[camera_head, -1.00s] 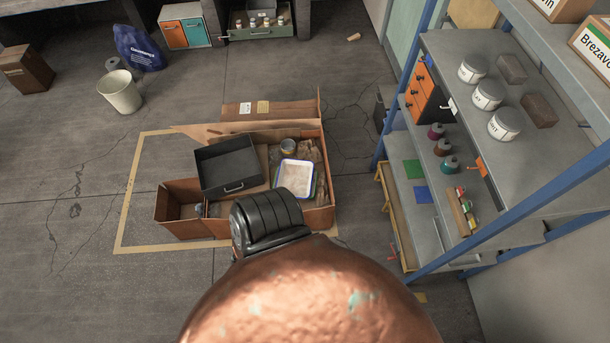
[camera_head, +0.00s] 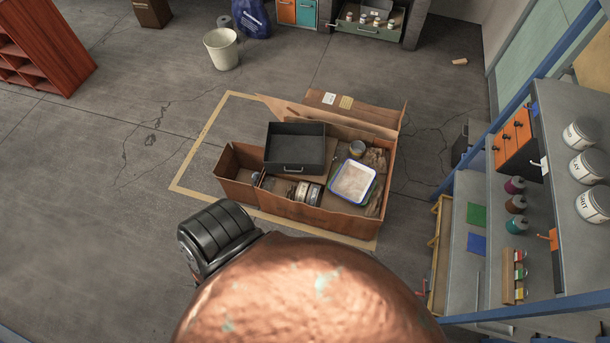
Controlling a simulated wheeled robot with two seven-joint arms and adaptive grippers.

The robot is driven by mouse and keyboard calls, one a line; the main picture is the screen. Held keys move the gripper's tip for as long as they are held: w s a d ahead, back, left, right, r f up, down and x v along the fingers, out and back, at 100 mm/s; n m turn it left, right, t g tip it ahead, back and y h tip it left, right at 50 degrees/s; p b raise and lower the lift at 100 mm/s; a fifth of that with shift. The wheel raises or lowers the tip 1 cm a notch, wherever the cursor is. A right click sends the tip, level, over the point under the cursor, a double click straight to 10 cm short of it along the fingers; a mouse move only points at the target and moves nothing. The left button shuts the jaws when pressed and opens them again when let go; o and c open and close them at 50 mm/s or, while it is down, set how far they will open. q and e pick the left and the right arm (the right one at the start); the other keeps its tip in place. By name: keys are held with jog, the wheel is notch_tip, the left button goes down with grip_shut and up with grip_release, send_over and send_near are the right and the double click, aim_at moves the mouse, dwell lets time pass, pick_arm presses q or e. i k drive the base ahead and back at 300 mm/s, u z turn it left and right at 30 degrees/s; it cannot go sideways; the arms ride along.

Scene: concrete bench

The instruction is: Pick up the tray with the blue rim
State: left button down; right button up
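The white tray with the blue rim (camera_head: 353,182) lies inside an open cardboard box (camera_head: 330,217) on the floor, toward the box's right side. A dark grey drawer-like bin (camera_head: 295,150) sits in the box to its left, and a small can (camera_head: 357,148) stands behind the tray. Neither gripper shows. A copper-coloured rounded body and a black ribbed part fill the bottom middle of the view, in front of the box and apart from the tray.
A shelf unit (camera_head: 578,228) with blue posts stands close on the right. A white bucket (camera_head: 222,49), a blue bag (camera_head: 250,17) and a red-brown cubby shelf (camera_head: 42,50) are farther back. The floor left of the box is clear.

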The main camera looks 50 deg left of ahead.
aim_at(353, 182)
jog(key=u, duration=2.2)
jog(key=k, duration=0.8)
jog(key=z, duration=0.9)
